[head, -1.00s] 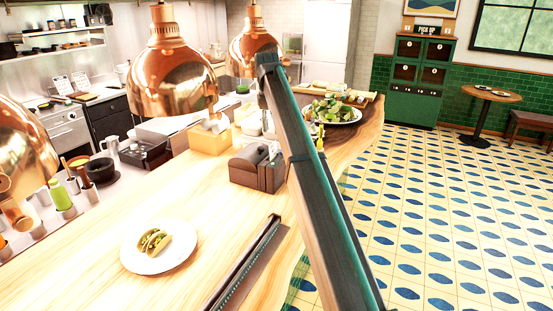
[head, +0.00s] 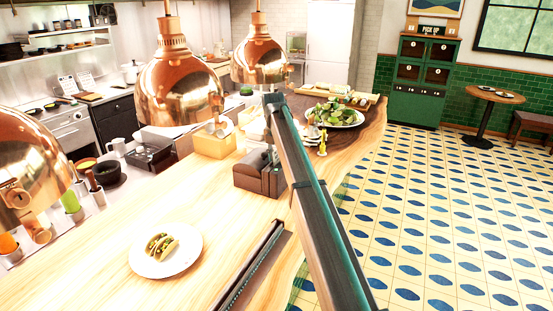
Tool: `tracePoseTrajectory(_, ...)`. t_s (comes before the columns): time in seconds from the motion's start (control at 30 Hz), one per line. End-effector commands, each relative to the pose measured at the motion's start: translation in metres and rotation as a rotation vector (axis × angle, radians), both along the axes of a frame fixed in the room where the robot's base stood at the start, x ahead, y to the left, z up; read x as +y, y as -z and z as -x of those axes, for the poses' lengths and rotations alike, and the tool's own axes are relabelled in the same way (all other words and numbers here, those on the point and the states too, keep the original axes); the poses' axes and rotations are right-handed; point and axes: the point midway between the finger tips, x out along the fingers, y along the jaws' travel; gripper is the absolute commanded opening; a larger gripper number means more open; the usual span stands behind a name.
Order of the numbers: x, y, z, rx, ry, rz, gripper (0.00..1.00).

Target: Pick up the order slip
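I cannot make out an order slip for certain. A dark brown box-shaped device (head: 250,178), perhaps a slip printer, stands on the wooden counter beyond the taco plate. My arm reaches up from the bottom right, and its far end is in front of and above this device. My gripper (head: 269,152) seems to be the small grey part just over the device, partly hidden by my arm. Its fingers are too small to tell open from shut, and I cannot tell whether it touches anything.
A plate (head: 143,262) with tacos (head: 161,246) is on the counter (head: 100,280). A dark slotted rail (head: 250,268) lies nearer me. Copper lamps (head: 180,90) hang over the counter. A salad plate (head: 352,122) and yellow figure (head: 322,146) stand beyond. Tiled floor is open at right.

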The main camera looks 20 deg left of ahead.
Motion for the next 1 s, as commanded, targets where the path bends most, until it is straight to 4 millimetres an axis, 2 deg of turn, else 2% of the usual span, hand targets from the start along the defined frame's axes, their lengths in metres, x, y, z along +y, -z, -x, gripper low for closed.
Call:
tracePoseTrajectory(0.17,0.0001,0.0011,-0.0002,0.000,0.000,0.000,0.34)
tracePoseTrajectory(0.4,0.0001,0.0008,-0.0002,0.000,0.000,0.000,0.00)
tracePoseTrajectory(0.83,0.0001,-0.0001,-0.0002,0.000,0.000,0.000,0.00)
tracePoseTrajectory(1.0,0.0004,-0.0069,-0.0007,0.000,0.000,0.000,0.00)
